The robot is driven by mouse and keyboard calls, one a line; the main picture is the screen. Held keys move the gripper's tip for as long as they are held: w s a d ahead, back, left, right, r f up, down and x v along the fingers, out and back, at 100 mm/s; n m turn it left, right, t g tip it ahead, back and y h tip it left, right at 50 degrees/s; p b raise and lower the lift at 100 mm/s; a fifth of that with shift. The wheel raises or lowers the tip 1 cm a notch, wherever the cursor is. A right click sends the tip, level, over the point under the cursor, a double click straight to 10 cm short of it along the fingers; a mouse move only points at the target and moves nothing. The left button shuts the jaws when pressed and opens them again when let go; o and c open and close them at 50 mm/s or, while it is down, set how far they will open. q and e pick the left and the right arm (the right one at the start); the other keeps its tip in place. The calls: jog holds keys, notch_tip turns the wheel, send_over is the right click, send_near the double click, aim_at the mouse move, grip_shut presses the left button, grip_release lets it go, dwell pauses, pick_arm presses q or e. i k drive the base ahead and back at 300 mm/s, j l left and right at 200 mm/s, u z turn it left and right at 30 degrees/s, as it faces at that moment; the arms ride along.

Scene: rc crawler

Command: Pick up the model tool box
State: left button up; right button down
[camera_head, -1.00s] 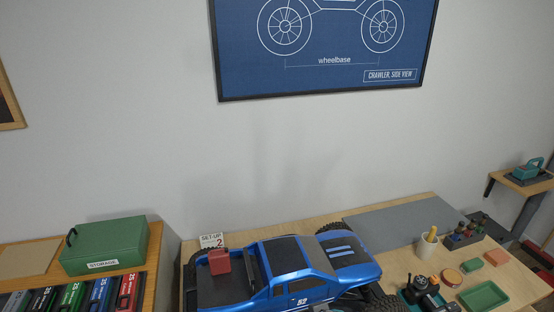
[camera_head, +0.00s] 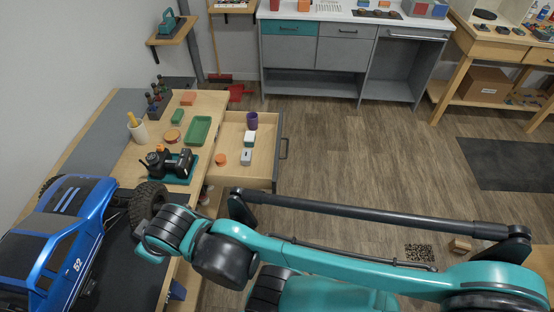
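I cannot make out a model tool box for certain in this view. The blue crawler (camera_head: 52,245) stands at the left on the workbench, cut off by the frame edge. Its cargo bed and the small red box seen there earlier are out of view. A teal and black arm (camera_head: 370,265) of mine crosses the lower part of the view from the right. Its dark jointed end (camera_head: 165,230) is beside the crawler's wheel, and no gripper fingers show. My other arm is not identifiable.
An open drawer (camera_head: 262,165) holds a purple cup (camera_head: 252,121) and small boxes. On the bench are a black device (camera_head: 168,163), a green tray (camera_head: 199,130) and a pen cup (camera_head: 137,130). A grey cabinet (camera_head: 340,55) stands behind. The wooden floor (camera_head: 370,150) is largely clear.

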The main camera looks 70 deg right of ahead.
aim_at(246, 158)
jog(key=i+z, duration=0.2)
jog(key=z, duration=2)
jog(key=i+l+z, duration=0.1)
jog(key=i+l, duration=0.15)
jog(key=i, duration=0.15)
jog(key=i+l+z, duration=0.1)
jog(key=i, duration=0.3)
jog(key=l, duration=0.1)
